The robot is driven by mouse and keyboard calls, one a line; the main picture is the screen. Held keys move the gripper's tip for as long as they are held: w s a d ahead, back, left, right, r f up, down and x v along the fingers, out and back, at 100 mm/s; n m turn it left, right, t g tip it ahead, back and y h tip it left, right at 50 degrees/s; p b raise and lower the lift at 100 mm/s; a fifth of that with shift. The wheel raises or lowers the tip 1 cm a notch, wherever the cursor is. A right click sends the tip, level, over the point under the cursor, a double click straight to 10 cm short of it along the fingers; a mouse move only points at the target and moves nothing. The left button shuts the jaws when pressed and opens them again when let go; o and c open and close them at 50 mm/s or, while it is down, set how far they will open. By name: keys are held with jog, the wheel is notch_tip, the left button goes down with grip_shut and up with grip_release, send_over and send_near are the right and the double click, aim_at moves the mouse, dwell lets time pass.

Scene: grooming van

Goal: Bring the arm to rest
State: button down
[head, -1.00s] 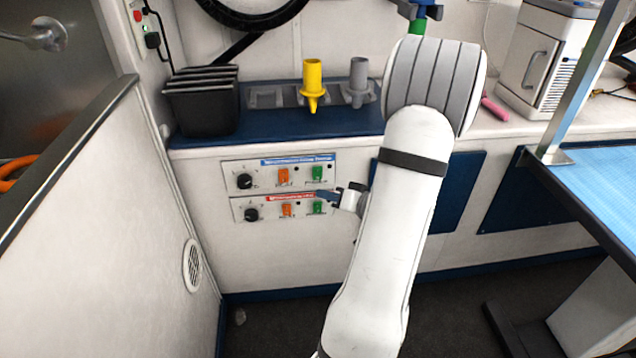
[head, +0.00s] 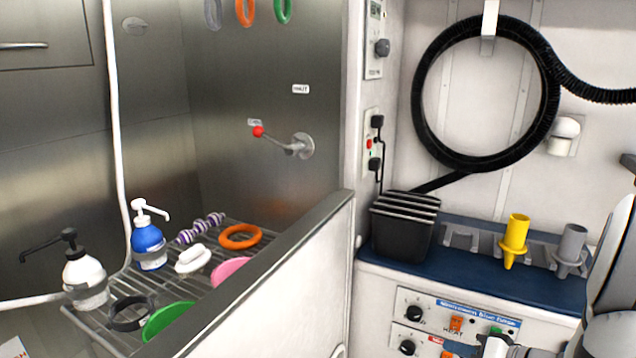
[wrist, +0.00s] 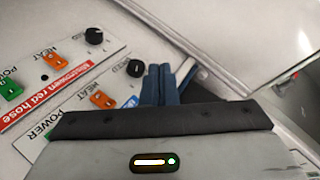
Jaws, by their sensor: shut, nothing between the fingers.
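My gripper (wrist: 160,85) shows in the wrist view as two blue fingers side by side, shut and empty. They point toward the white control panels of the cabinet front, with an orange switch (wrist: 103,99) just left of them. I cannot tell whether the fingertips touch anything. In the head view my arm shows only at the lower right edge, cut off by the frame, with part of my wrist at the bottom in front of the lower panel.
The wrist view shows a red-labelled panel (wrist: 50,95) and a black knob (wrist: 94,36). The head view shows a wash bay with a wire rack (head: 205,275) of bottles and rings, a partition wall (head: 290,300), a black bin (head: 402,230), a yellow nozzle (head: 515,240) and a coiled hose (head: 422,95).

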jog(key=s+a+r+n+g+p, duration=0.1)
jog(key=s+a+r+g+p, duration=0.15)
jog(key=a+r, duration=0.25)
jog(key=s+a+r+n+g+h+p, duration=0.1)
jog(key=s+a+r+g+p, duration=0.15)
jog(key=a+r+p, duration=0.2)
jog(key=s+a+r+n+g+p, duration=0.1)
jog(key=s+a+r+g+p, duration=0.1)
jog(key=a+r+g+p, duration=0.25)
jog(key=s+a+r+h+p, duration=0.1)
jog(key=s+r+h+p, duration=0.1)
jog(key=r, duration=0.5)
jog(key=s+a+r+t+h+p, duration=0.1)
jog(key=s+r+h+p, duration=0.2)
jog(key=r+h+p, duration=0.2)
jog(key=p+v, duration=0.1)
jog(key=v, duration=0.2)
jog(key=shift+w+r, duration=0.25)
jog(key=shift+a, duration=0.1)
